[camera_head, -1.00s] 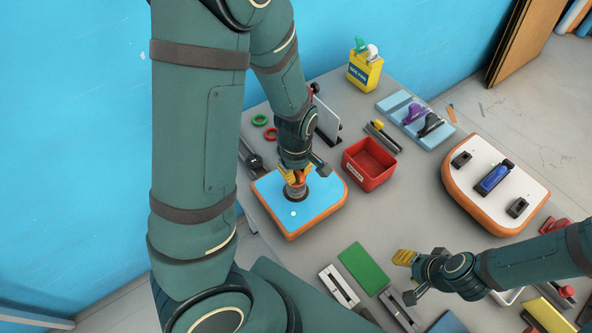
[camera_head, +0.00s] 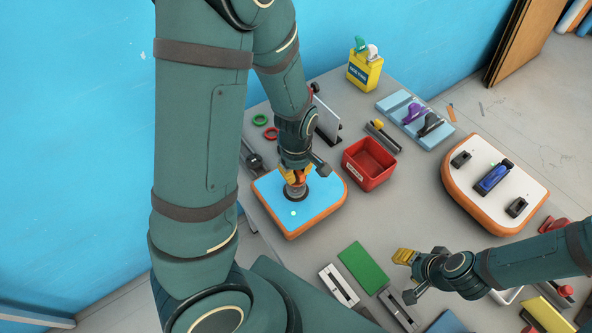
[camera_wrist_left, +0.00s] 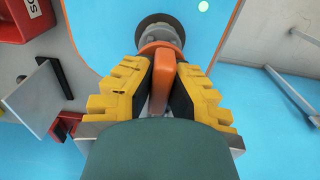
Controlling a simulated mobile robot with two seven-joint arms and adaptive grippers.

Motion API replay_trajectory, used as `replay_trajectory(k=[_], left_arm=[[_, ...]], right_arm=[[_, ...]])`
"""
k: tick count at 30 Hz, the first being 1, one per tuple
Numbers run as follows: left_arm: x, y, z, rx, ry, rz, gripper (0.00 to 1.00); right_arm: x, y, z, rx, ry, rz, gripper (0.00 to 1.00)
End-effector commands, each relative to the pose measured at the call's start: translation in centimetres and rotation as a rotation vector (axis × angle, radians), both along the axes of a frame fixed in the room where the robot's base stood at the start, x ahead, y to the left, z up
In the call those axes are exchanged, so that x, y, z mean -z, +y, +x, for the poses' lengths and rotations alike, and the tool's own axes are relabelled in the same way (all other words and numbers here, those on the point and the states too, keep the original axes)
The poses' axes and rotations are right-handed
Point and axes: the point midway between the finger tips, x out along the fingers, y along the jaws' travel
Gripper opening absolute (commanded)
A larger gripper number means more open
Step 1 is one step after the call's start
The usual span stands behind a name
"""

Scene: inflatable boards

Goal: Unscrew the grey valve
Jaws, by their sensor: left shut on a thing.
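The grey valve (camera_head: 296,191) sits in a dark round hole in the blue inflatable board (camera_head: 323,188) with an orange rim. In the left wrist view the valve (camera_wrist_left: 157,30) is partly covered by an orange tool (camera_wrist_left: 160,80) with a round end at the valve and a straight handle. My left gripper (camera_wrist_left: 161,92) has its yellow fingers closed on both sides of that handle. In the head view my left gripper (camera_head: 296,174) is right above the valve. My right gripper (camera_head: 402,257) is away from the board, at the table's front; its finger gap is unclear.
A red box (camera_head: 369,165) stands just right of the board. A white board with an orange rim (camera_head: 465,205) holds a blue valve (camera_head: 492,179). A green pad (camera_head: 363,268) lies in front. Green (camera_head: 259,120) and red rings (camera_head: 271,134) lie behind. A blue wall borders the left.

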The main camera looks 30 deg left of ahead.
Motion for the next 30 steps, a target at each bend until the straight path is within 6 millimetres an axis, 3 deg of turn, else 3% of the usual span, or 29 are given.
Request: replay_trajectory(k=[30], left_arm=[[1.2, 0.0, 0.0, 0.0, 0.0, 0.0, 0.0]], right_arm=[[0.6, 0.0, 0.0, 0.0, 0.0, 0.0, 0.47]])
